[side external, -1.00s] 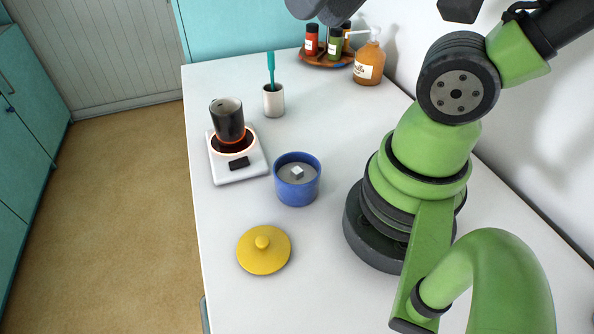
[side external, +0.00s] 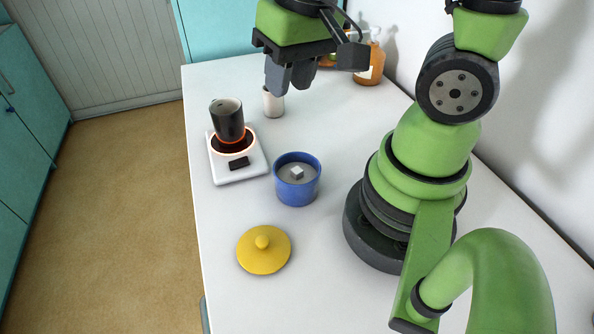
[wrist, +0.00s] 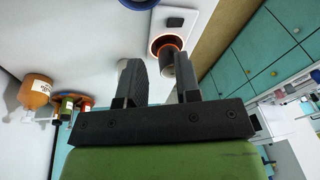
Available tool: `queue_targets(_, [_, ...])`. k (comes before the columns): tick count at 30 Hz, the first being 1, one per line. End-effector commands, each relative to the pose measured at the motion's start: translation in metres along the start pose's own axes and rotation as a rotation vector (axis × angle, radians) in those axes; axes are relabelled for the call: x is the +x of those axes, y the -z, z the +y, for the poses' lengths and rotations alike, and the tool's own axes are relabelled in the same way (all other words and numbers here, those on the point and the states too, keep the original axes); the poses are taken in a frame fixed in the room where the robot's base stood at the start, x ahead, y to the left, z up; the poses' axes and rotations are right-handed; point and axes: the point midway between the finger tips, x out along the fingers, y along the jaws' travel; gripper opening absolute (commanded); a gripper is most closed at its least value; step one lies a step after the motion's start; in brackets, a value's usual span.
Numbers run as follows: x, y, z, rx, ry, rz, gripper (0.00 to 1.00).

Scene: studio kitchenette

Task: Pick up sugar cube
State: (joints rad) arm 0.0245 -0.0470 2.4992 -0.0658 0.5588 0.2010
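A small white sugar cube (side external: 297,172) lies inside a round blue pot (side external: 297,194), on or in its grey contents. The pot stands on the white counter and has no lid on. My gripper (side external: 288,88) is in the air behind and above the pot, well apart from the cube. In the wrist view its two dark fingers (wrist: 157,66) stand apart with nothing between them.
A dark mug (side external: 227,118) stands on a white hotplate (side external: 222,172) with a glowing ring, left of the pot. A yellow lid (side external: 263,258) lies in front. A white cup (side external: 273,103) and an orange bottle (side external: 369,66) are behind. The front counter is mostly clear.

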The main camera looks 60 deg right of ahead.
Motion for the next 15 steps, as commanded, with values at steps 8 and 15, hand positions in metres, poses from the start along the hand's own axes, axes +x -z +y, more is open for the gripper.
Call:
queue_targets(8, [0.058,-0.01,0.015,0.005,-0.106,-0.161,0.31])
queue_targets(15, [0.079,-0.015,0.019,0.005,-0.119,-0.184,0.31])
